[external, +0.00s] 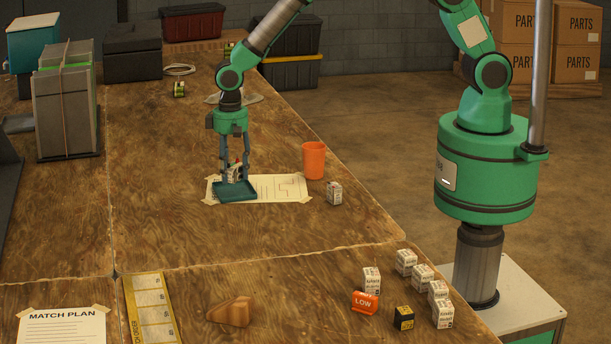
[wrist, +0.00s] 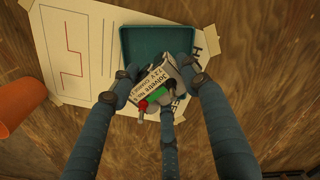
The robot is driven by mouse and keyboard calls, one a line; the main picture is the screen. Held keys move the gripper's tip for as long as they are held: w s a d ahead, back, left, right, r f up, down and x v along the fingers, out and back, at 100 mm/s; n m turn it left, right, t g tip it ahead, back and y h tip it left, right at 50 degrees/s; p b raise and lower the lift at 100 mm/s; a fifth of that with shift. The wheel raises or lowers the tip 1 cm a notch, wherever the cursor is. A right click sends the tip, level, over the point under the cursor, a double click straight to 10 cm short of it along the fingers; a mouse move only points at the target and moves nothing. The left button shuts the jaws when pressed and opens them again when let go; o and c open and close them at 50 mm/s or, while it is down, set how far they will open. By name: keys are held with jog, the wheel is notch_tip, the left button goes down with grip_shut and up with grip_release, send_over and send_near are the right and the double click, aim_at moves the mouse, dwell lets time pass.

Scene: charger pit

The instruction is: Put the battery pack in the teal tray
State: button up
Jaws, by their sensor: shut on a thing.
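My gripper (external: 234,172) points down over the teal tray (external: 240,196) in the external view. Its fingers are shut on a white battery pack (external: 236,172) with printed text. In the wrist view the fingers (wrist: 160,95) close around the battery pack (wrist: 150,88), which shows a red and a green patch and sits tilted. The teal tray (wrist: 135,40) lies just beyond it, and the pack overlaps the tray's near edge in that view. Whether the pack touches the tray floor I cannot tell. The fingers hide part of the pack and of the tray.
A taped paper sheet (external: 280,188) lies under the tray. Several packs, an orange LOW tag (external: 364,302) and a brown wedge (external: 230,312) are on the near table. The wood left of the tray is clear.

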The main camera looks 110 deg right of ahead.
aim_at(233, 180)
jog(key=shift+f+b, duration=0.55)
jog(key=shift+f, duration=1.15)
jog(key=shift+f, duration=0.1)
jog(key=o, duration=1.3)
jog(key=shift+f, duration=0.1)
jog(key=shift+c, duration=0.2)
notch_tip(233, 180, up, 11)
jog(key=p, duration=0.2)
jog(key=shift+p, duration=0.3)
jog(key=shift+r, duration=0.65)
